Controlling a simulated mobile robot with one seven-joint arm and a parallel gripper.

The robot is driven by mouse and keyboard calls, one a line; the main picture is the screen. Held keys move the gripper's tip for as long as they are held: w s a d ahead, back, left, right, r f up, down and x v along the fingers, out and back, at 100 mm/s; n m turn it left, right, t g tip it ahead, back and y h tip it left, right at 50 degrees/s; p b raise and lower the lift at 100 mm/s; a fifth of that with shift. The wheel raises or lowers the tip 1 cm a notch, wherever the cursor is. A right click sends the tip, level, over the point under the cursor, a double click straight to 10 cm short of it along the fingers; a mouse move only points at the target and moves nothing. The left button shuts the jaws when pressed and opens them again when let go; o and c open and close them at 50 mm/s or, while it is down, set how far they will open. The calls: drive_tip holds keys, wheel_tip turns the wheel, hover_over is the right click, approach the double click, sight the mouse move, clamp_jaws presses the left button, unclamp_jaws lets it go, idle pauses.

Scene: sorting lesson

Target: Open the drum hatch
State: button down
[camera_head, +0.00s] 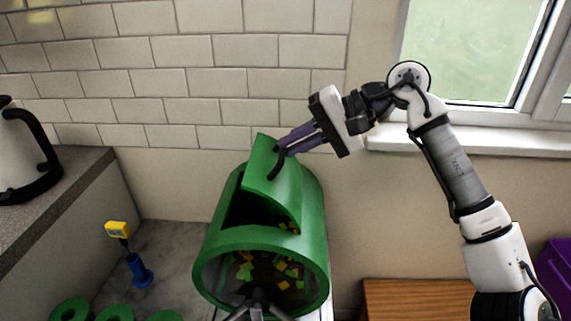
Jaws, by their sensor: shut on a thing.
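A green drum (212,238) lies on its side at the centre, its round clear front facing me and several yellow, orange and green pieces visible inside. Its curved green hatch (285,187) is tilted up from the drum's top, leaving a dark gap below it on the left. A dark curved handle (276,164) is on the hatch. My gripper (284,146) reaches in from the upper right, with its purple fingers shut on the handle. The exact contact of the fingertips is small and partly hidden.
A blue stand with a yellow top (118,229) and several green rings (115,314) are at lower left. A kettle (22,150) stands on the left counter (82,172). A tiled wall is behind, a window sill (480,132) at right, and a wooden surface (415,300) at lower right.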

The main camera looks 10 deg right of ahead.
drive_tip(key=s+d+f+t+y+b, duration=0.1)
drive_tip(key=s+d+f+y+b, duration=0.1)
drive_tip(key=d+y+b, duration=0.7)
drive_tip(key=f+b, duration=0.1)
drive_tip(key=b, duration=0.5)
drive_tip(key=shift+d+f+t+b, duration=0.2)
drive_tip(key=shift+d+t+b, duration=0.1)
drive_tip(key=shift+d, duration=0.1)
drive_tip(key=c, duration=1.5)
unclamp_jaws()
drive_tip(key=shift+d, duration=0.1)
drive_tip(key=v, duration=1.3)
drive_tip(key=shift+d+f, duration=0.25)
drive_tip(key=shift+d, duration=0.05)
